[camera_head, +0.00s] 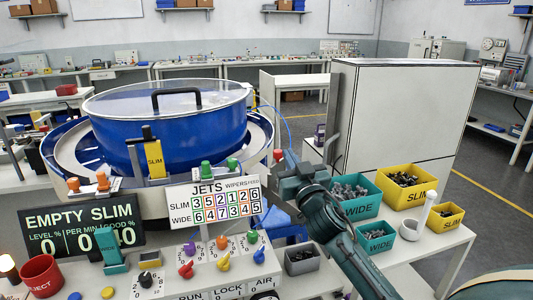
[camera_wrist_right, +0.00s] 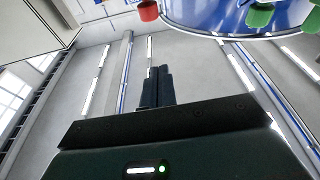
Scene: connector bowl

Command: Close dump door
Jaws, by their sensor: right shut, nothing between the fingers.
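The large blue bowl (camera_head: 170,128) with a clear lid and a black handle stands at the left of the head view. A yellow plate marked SLIM (camera_head: 154,160) with a black upright piece is at its front. I cannot tell for certain which part is the dump door. My right gripper (camera_head: 291,160) is just right of the bowl's lower rim, near a red knob (camera_head: 278,155). In the right wrist view its fingers (camera_wrist_right: 157,86) are together and empty, and the bowl's blue side (camera_wrist_right: 220,12) shows beyond them. My left gripper is not in view.
Teal WIDE bins (camera_head: 350,207) and yellow SLIM bins (camera_head: 407,187) of connectors stand on the right table. A JETS sign (camera_head: 213,199), a dark display (camera_head: 80,228) and a knob panel (camera_head: 205,265) stand before the bowl. A tall white cabinet (camera_head: 405,115) is behind.

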